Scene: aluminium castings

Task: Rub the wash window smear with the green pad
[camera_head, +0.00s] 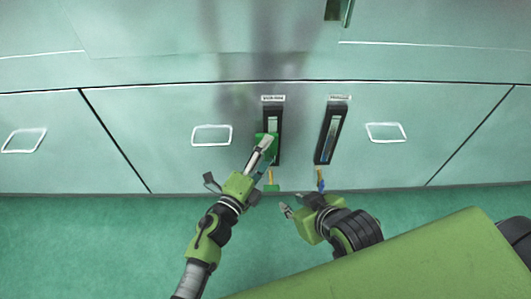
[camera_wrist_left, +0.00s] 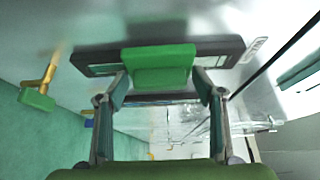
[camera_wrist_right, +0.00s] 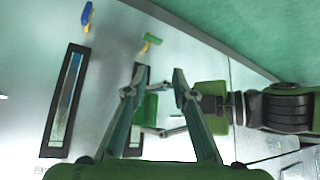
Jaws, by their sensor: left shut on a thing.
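My left gripper (camera_head: 266,143) is shut on the green pad (camera_wrist_left: 160,66). The pad lies over the left of two dark-framed windows (camera_head: 273,120), across its middle; exact contact is hard to tell. The left wrist view shows the frame (camera_wrist_left: 215,50) extending on both sides of the pad. The pad (camera_wrist_right: 149,108) also shows in the right wrist view. No smear can be made out; the pad hides part of the glass. My right gripper (camera_head: 296,206) is open and empty, below the windows and away from the panel. The label above the left window is too small to read.
The second window (camera_head: 331,133) is to the right, uncovered. Below the windows, a green block on a yellow peg (camera_head: 271,186) and a blue piece (camera_head: 321,184) stick out. Pale handles (camera_head: 212,135) (camera_head: 386,132) flank the windows. Green floor lies in front.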

